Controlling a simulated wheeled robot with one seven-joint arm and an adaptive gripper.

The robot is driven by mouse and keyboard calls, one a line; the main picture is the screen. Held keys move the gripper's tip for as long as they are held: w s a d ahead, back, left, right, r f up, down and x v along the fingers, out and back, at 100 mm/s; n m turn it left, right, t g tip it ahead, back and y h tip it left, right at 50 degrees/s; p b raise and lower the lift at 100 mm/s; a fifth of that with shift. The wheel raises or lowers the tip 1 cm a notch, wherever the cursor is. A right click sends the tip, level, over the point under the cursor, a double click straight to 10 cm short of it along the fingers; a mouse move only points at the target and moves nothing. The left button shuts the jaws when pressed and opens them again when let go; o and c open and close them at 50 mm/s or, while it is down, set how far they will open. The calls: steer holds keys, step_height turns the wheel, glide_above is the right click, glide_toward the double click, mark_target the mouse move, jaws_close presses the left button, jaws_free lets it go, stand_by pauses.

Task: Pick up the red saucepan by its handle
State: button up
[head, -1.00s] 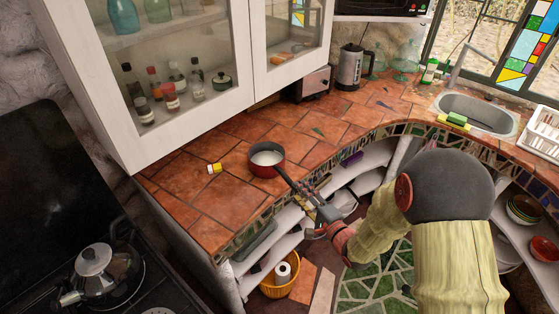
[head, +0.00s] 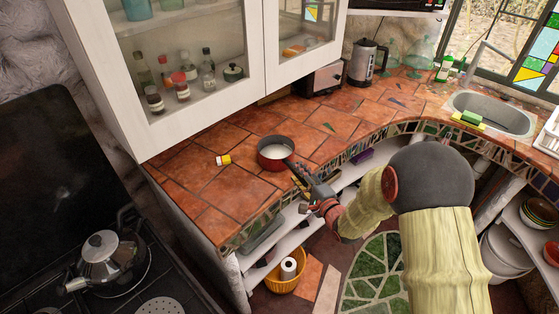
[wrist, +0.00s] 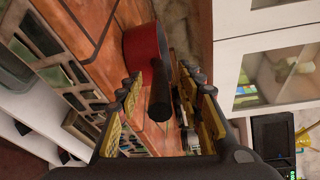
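The red saucepan (head: 272,164) stands upright on the tiled counter, with something white inside. Its dark handle (head: 291,165) points over the counter's front edge toward my gripper (head: 300,183). In the wrist view the red pan wall (wrist: 146,45) is straight ahead and the black handle (wrist: 160,97) points at the camera. My gripper (wrist: 163,103) is open in the wrist view, with a yellow-padded finger on each side of the handle. Gaps show between the handle and both fingers. The head view partly hides the handle behind the fingers.
A small yellow container (head: 223,160) lies left of the pan on the counter (head: 195,195). White cabinets (head: 200,115) hang above the back. Shelves lie under the front edge, with a yellow basket (head: 283,284) below. A kettle (head: 362,63) and toaster (head: 322,79) stand at the back.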

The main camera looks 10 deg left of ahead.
steer(key=shift+c, duration=1.2)
jaws_close()
steer(key=shift+w+r, duration=0.1)
steer(key=shift+r, duration=0.1)
